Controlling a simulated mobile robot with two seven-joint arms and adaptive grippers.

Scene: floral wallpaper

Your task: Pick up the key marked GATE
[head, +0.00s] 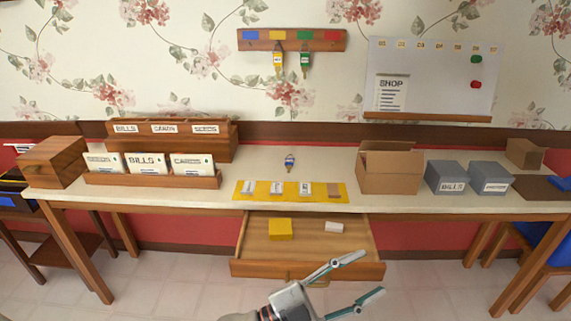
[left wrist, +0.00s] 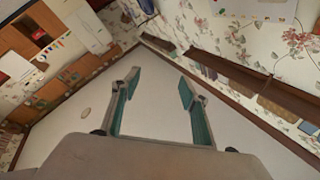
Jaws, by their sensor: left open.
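A key with a blue tag (head: 290,162) lies on the table, behind the yellow mat. A key with a yellow tag (head: 278,62) and a key with a green tag (head: 305,63) hang from the wooden key rack (head: 327,45) on the wall. The rack has blue, yellow, green and red patches. The writing on the tags is too small to read. My left gripper (head: 374,271) is open and empty, in front of the open drawer and well away from the keys. It also shows open in the left wrist view (left wrist: 160,80). My right gripper is not in view.
The open drawer (head: 250,262) holds a yellow block (head: 280,229) and a white item (head: 334,227). The yellow mat (head: 240,196) lies at the table's front edge. Wooden card holders (head: 200,182) stand left; an open cardboard box (head: 390,180) and grey boxes (head: 446,178) stand right.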

